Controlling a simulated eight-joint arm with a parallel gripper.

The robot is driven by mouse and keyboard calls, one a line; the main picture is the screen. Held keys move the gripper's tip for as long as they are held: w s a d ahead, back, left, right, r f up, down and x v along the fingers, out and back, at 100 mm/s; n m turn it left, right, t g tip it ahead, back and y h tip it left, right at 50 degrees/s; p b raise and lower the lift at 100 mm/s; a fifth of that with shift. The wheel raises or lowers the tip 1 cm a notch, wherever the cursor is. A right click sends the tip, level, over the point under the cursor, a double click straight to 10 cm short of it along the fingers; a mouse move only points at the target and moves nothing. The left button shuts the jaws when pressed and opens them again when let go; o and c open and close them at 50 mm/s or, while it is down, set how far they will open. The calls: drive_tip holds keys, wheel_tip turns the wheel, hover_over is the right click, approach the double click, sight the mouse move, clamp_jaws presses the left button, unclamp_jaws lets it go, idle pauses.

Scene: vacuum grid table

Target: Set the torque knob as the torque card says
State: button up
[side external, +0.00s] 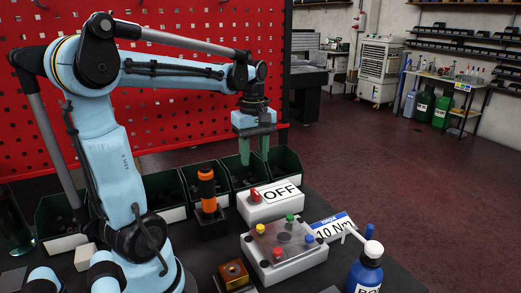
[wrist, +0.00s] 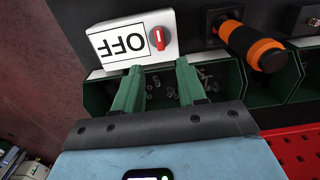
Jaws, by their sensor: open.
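The torque card (side external: 332,229) is white with a blue top band and reads 10 Nm; it stands behind the bottle on the right. I cannot tell for certain which part is the torque knob. An orange and black driver-like tool (side external: 207,190) stands upright in a dark holder, and it also shows in the wrist view (wrist: 252,46). A white box (side external: 271,205) has a red knob (side external: 255,195) and an OFF label; in the wrist view the knob (wrist: 158,39) lies beyond my fingertips. My gripper (side external: 254,150) is open and empty above the bins, pointing down.
Several dark green bins (side external: 160,195) with small parts line the red pegboard (side external: 200,80). A white box with coloured buttons (side external: 285,248) is in front, beside a brass-topped block (side external: 233,273) and a blue bottle (side external: 367,268) with a white spout.

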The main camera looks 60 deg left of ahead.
sight(255, 191)
wheel_tip(255, 191, down, 10)
drive_tip(key=shift+r, duration=0.1)
idle(0.4)
drive_tip(key=shift+c, duration=0.3)
clamp_jaws()
